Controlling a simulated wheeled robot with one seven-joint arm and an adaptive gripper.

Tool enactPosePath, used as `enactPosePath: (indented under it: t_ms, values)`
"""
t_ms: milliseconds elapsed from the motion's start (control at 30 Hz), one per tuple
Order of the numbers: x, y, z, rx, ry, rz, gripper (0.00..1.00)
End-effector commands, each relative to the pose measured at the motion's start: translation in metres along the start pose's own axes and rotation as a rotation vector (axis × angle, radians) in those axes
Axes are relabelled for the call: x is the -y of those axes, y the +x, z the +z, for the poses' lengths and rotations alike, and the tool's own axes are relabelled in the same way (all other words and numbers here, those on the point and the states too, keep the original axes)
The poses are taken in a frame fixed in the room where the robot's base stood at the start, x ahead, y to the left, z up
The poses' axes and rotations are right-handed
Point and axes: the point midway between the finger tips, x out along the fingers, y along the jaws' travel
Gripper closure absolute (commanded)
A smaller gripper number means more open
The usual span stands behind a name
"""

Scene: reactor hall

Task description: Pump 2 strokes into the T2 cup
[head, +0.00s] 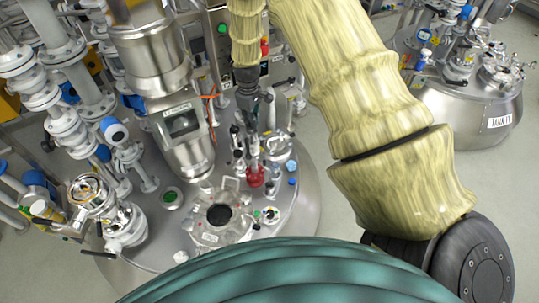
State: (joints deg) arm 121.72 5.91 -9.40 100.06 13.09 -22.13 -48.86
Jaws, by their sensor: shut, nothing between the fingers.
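My gripper (249,122) points down over the top of the near steel vessel. It is small and dark here, and its fingers are shut and empty. Just below it stands a cluster of small fittings with dark tops, including a slim upright piece (253,147) above a red base (255,177). I cannot tell which of these is the pump, or whether my fingers touch it. No cup marked T2 can be made out at this size.
The vessel lid (150,240) carries a round open port (217,215), a large steel column with a window (181,122), and valves (118,225) and pipes at left. A second labelled tank (470,112) stands at right. Grey floor (330,140) lies between the tanks.

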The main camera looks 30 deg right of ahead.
Motion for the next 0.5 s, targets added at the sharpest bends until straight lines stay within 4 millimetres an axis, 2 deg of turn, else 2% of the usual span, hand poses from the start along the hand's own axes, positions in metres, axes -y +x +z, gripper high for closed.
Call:
enactPosePath:
  t_ms: [500]
  values:
    - [0.0,0.017,0.001,0.001,0.001,-0.001,1.0]
